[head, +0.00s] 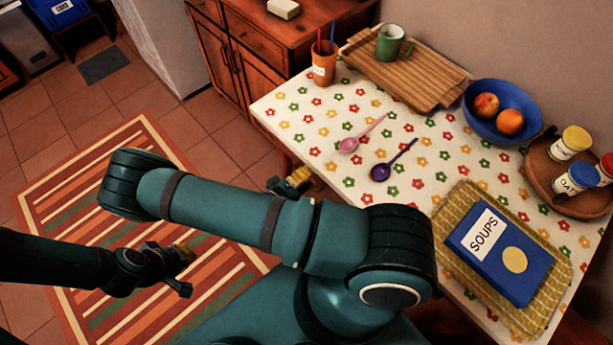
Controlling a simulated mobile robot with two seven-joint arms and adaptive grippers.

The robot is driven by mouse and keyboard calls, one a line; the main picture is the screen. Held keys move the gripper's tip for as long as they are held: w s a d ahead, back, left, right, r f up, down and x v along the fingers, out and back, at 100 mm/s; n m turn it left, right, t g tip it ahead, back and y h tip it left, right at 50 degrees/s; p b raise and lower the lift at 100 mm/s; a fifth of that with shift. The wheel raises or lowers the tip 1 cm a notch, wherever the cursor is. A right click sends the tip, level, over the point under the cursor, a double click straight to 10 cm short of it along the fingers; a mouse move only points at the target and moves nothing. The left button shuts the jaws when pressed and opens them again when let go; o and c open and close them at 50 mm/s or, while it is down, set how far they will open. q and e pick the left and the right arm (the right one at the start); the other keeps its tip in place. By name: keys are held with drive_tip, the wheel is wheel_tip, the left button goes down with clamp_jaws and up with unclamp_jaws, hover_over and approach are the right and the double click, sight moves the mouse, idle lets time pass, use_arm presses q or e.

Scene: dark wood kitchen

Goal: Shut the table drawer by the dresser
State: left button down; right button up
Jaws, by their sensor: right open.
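The table (290,120) has a flowered cloth and stands at the right. Only a narrow strip of brown wood (322,188) shows under its near left edge; whether this is the drawer, and how far out it stands, I cannot tell. The wooden dresser (270,60) stands beyond the table's far left end. My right gripper (288,183) is at the table's left edge, partly hidden behind my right arm. It is open, and I cannot tell whether it touches the wood. My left gripper (184,270) is open and empty above the striped rug, apart from the table.

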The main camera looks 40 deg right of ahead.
drive_tip(key=v, duration=1.2)
